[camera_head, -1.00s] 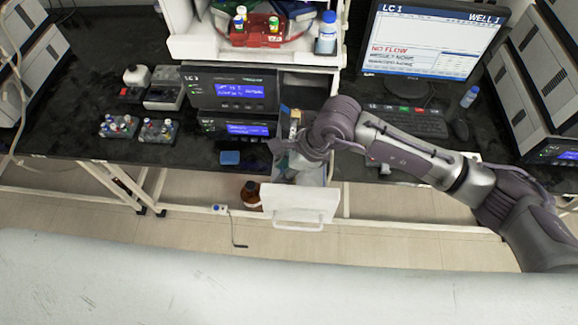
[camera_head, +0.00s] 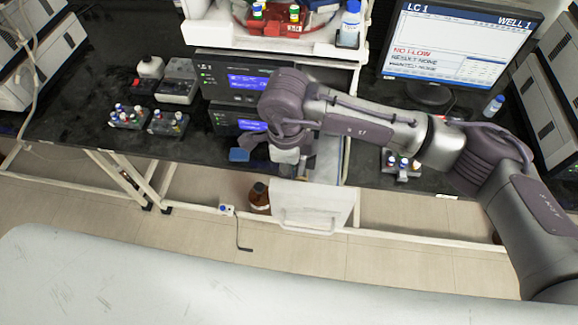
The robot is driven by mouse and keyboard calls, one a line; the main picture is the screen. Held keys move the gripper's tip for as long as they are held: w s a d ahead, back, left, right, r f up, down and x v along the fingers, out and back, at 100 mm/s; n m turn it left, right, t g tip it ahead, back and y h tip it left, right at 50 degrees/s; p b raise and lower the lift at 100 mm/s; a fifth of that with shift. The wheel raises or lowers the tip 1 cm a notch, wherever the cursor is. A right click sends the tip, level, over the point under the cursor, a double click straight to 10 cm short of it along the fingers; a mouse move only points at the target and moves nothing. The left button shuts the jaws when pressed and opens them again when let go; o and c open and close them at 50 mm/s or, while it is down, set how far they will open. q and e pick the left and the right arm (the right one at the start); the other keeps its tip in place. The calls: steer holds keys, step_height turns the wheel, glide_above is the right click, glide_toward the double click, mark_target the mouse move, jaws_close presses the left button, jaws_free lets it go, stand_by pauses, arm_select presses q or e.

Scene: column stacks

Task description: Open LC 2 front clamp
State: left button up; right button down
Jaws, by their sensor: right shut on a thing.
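My right gripper (camera_head: 272,145) reaches in from the right over the bench edge, pointing down, in front of the stacked black instrument units. It is shut on a small pale block-like thing (camera_head: 285,155), partly hidden by the fingers. The upper unit (camera_head: 238,78) and the lower unit (camera_head: 232,120) have lit blue displays; my arm covers their right sides. My left gripper is not in view.
An open white drawer (camera_head: 312,203) juts out below the gripper. A brown bottle (camera_head: 259,196) stands beside it. A blue block (camera_head: 239,155) lies at the bench edge. Vial racks (camera_head: 128,117) stand at left, a monitor (camera_head: 458,42) at right. The left bench front is clear.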

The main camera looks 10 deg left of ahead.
steer(key=shift+s+f, duration=0.25)
steer(key=shift+s, duration=0.05)
steer(key=c, duration=1)
jaws_free()
steer(key=shift+c, duration=0.2)
steer(key=shift+a+r, duration=0.1)
steer(key=shift+r, duration=0.1)
steer(key=shift+r, duration=0.3)
step_height(320, 180, up, 11)
steer(key=shift+r, duration=0.15)
steer(key=shift+a, duration=0.1)
